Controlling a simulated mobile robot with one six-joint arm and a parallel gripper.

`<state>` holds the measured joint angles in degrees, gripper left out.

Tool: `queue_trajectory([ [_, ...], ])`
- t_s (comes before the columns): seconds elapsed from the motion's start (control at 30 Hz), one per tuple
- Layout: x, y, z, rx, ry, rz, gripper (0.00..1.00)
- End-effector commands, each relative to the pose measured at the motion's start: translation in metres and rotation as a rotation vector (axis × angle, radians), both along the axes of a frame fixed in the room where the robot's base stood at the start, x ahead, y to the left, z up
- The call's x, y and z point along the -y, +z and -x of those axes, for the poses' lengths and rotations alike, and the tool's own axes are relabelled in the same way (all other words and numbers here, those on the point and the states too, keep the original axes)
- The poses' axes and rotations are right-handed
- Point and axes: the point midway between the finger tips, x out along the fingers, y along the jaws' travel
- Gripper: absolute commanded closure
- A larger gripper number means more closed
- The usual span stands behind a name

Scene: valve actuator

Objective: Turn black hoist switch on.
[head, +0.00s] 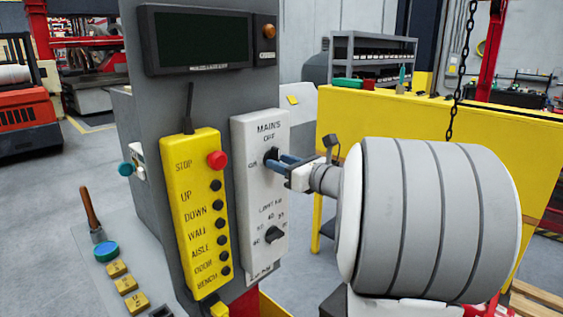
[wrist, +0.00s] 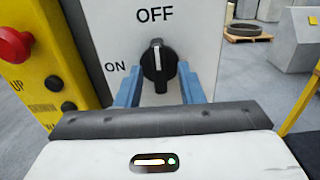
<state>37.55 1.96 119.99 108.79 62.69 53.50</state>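The black hoist switch (head: 271,157) is a rotary knob on a white panel, below the words MAINS OFF. In the wrist view the knob (wrist: 158,66) has its white line pointing up to OFF, with ON printed to its left. My gripper (head: 284,161) is at the panel from the right. In the wrist view its two blue fingers are apart, one on each side of the knob, with visible gaps. Nothing is held between them. I cannot tell how far the fingertips are from the panel face.
A yellow pendant (head: 196,215) with a red stop button (head: 217,159) and several black buttons hangs left of the panel. A second black knob (head: 274,234) marked LIMIT sits below the switch. A dark display (head: 197,40) is above. A yellow barrier (head: 420,125) stands behind.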

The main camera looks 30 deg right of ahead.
Motion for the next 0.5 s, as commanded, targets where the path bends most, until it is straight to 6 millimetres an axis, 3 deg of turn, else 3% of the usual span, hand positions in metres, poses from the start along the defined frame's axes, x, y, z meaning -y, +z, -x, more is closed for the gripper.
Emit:
queue_trajectory([
  [0.23,-0.0008,0.0,-0.0008,0.0,0.001,0.001,0.66],
  [0.5,-0.0011,0.0001,-0.0007,0.0,0.002,0.001,0.88],
])
